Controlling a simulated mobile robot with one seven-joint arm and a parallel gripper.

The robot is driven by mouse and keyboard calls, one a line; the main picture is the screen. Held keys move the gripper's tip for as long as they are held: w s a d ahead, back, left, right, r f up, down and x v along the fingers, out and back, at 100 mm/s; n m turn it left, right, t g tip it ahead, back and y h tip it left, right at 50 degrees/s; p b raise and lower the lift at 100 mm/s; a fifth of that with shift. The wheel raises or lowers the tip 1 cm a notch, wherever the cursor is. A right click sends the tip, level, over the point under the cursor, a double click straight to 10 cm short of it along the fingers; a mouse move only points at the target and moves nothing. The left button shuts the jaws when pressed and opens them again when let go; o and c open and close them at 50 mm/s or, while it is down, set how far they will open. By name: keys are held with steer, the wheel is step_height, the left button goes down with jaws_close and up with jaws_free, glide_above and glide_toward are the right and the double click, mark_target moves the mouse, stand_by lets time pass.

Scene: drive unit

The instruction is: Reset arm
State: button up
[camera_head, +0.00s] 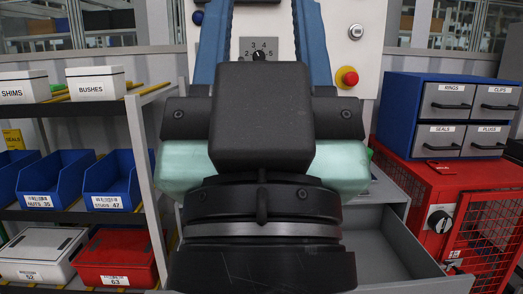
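My gripper (264,22) fills the middle of the view, with its dark body low and its two blue fingers reaching up past the top edge. The fingers stand wide apart with nothing visible between them, so it looks open; their very tips are out of frame. A numbered dial (259,55) on a light panel shows between the fingers.
A red emergency button (347,78) is on the panel. An open grey drawer (418,285) juts out at lower right, beside a red cabinet (421,186) bearing a blue drawer unit (393,100). A shelf rack (148,190) with several bins stands close on the left.

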step_height(320, 180, up, 22)
steer(key=p, duration=2)
